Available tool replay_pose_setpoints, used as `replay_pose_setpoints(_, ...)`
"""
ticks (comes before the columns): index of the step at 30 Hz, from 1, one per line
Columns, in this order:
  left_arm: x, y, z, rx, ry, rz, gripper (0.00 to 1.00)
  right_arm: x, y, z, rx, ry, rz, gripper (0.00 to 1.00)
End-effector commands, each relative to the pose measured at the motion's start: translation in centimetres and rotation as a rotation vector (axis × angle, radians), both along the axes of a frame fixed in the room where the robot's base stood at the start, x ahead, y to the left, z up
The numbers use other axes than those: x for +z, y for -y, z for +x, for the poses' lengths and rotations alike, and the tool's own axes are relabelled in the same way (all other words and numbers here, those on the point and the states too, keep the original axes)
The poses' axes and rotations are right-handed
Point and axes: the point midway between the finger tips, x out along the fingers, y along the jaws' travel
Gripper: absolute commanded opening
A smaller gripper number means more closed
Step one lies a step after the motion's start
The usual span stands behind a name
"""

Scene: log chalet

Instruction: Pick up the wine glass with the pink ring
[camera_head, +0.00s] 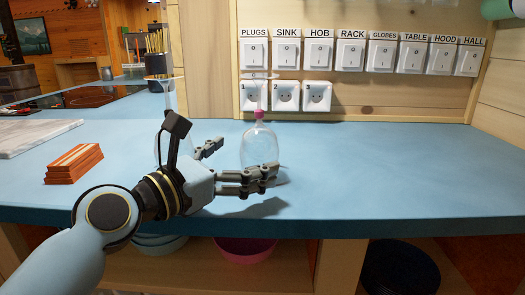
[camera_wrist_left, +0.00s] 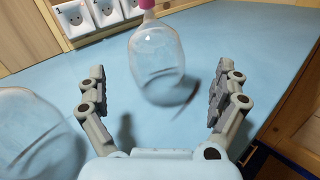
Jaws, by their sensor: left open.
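The wine glass with the pink ring (camera_head: 259,146) stands upside down on the blue counter, rim down and foot up. Its pink ring (camera_head: 259,114) sits on the stem above the bowl. My left gripper (camera_head: 242,160) is open and low over the counter at the glass. In the left wrist view the clear bowl (camera_wrist_left: 156,58) shows between the two spread fingers (camera_wrist_left: 162,78), with a gap on each side. The pink ring (camera_wrist_left: 146,4) is at that view's top edge. My right gripper does not show.
A second upturned glass (camera_head: 158,147) stands left, partly behind my left gripper; its bowl (camera_wrist_left: 35,130) is close in the wrist view. Orange slabs (camera_head: 74,164) are stacked further left. Switches and sockets (camera_head: 286,96) line the back wall. The counter's right side (camera_head: 400,170) is clear.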

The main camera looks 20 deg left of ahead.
Motion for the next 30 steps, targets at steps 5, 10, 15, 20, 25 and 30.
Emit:
replay_pose_setpoints(5,0.0,0.6,1.4,0.000,0.000,0.001,0.99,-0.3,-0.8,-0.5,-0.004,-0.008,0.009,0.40)
replay_pose_setpoints(10,-0.1,1.4,3.9,0.000,0.002,-0.001,0.99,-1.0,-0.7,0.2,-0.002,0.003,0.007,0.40)
replay_pose_setpoints(15,-0.1,2.1,5.7,-0.001,-0.001,0.001,0.99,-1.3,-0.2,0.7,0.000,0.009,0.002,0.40)
replay_pose_setpoints(20,-0.1,2.2,5.9,-0.001,-0.001,0.001,0.99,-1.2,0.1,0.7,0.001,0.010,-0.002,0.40)
replay_pose_setpoints(25,0.0,2.2,5.9,-0.001,0.000,0.002,0.89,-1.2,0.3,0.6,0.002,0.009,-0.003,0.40)
replay_pose_setpoints(30,0.0,2.2,5.9,-0.001,0.000,0.002,0.66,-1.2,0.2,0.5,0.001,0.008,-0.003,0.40)
